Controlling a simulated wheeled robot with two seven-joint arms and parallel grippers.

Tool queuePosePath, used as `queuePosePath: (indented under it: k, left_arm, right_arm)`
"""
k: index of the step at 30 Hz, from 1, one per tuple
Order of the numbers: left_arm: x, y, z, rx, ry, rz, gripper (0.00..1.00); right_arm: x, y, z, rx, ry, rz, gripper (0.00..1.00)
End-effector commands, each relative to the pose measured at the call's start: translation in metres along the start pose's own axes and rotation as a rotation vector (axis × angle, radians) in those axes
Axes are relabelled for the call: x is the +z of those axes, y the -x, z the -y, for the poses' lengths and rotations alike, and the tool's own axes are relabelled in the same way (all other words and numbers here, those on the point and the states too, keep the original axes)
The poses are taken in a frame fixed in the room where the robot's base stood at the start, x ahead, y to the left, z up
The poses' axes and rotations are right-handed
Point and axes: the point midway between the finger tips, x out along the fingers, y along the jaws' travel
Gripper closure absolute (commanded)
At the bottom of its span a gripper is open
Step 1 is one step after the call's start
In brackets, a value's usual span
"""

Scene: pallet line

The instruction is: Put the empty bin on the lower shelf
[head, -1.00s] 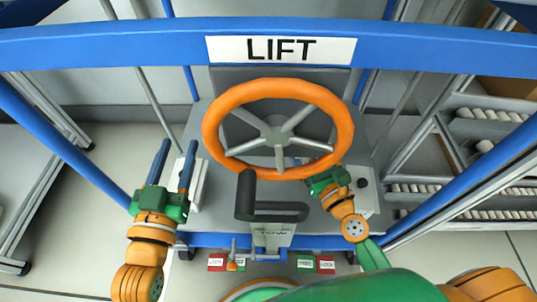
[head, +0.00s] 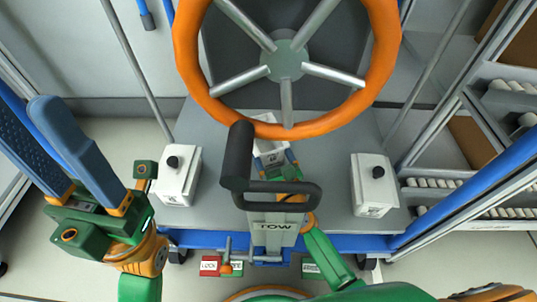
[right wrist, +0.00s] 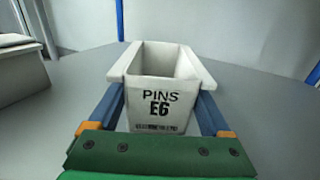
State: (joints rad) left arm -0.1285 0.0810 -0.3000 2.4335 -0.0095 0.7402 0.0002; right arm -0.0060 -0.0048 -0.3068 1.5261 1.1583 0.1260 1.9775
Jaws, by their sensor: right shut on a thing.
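A small white bin marked PINS E6 (right wrist: 158,105) sits between the two blue fingers of my right gripper (right wrist: 160,100), and its visible inside looks empty. In the head view the bin (head: 268,150) shows partly, behind the tow handle and below the orange wheel. My right gripper (head: 290,172) is shut on it there, partly hidden by the handle. The grey deck (head: 225,130) lies under and around the bin; I cannot tell whether they touch. My left gripper (head: 30,125) is open and empty at the left. I cannot tell which surface is the lower shelf.
The orange wheel (head: 388,60) and black tow handle (head: 238,160) are close to my right gripper. White boxes with black knobs stand on the deck at left (head: 178,180) and right (head: 374,190). A roller rack (head: 500,100) stands at the right.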

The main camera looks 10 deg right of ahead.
Motion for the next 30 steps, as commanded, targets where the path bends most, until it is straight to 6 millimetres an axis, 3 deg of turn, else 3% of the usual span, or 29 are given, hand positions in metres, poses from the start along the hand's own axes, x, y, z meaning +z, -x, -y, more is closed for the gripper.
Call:
queuePosePath:
  k: [8,9,10,18,27,30]
  left_arm:
    - [-0.001,0.0,0.0,0.0,0.0,-0.007,0.5]
    - [-0.001,-0.001,0.0,0.001,0.0,-0.009,0.5]
    - [-0.001,-0.002,0.0,0.001,0.0,-0.009,0.5]
    - [-0.001,-0.006,0.0,0.001,0.0,-0.007,0.5]
    - [0.002,-0.005,0.0,-0.003,-0.002,0.03,0.5]
    - [0.002,-0.005,0.0,-0.003,-0.002,0.035,0.5]
  right_arm:
    - [-0.002,0.0,0.0,0.0,-0.002,-0.002,0.78]
    - [-0.001,0.0,0.0,0.0,-0.002,-0.003,0.1]
    - [-0.001,0.0,0.0,0.0,-0.002,-0.003,0.02]
    - [0.003,0.001,0.0,0.0,-0.002,-0.003,0.0]
    - [0.0,0.063,0.0,0.001,0.001,-0.005,0.0]
    - [0.001,0.073,0.0,0.001,-0.001,-0.004,0.0]
